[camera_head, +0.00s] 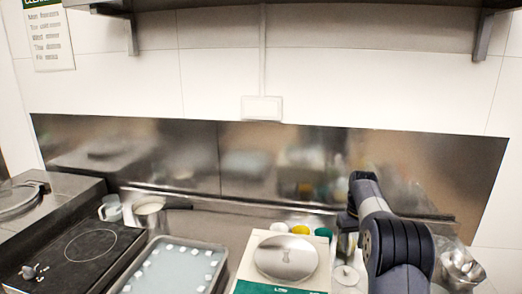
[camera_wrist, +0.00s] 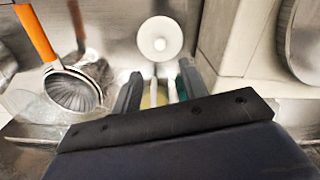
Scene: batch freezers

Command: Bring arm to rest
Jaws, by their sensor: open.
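My arm stands at the right of the head view, with my gripper (camera_head: 346,222) hanging at its end above the counter. In the wrist view my gripper (camera_wrist: 161,82) has its two dark fingers apart, with no object clearly held between them. A white round disc with a small centre knob or hole (camera_wrist: 160,40) lies beyond the fingertips. A similar white round piece (camera_head: 346,275) shows below my gripper in the head view. Whether the fingers touch anything is unclear.
A scale with a round plate (camera_head: 286,258) sits left of my arm. A tray (camera_head: 157,284) with white pieces and a black hob (camera_head: 90,246) lie further left. Metal bowls (camera_head: 461,268) stand at right. An orange-handled tool (camera_wrist: 36,34) and fluted metal cup (camera_wrist: 72,92) are close by. A shelf hangs above.

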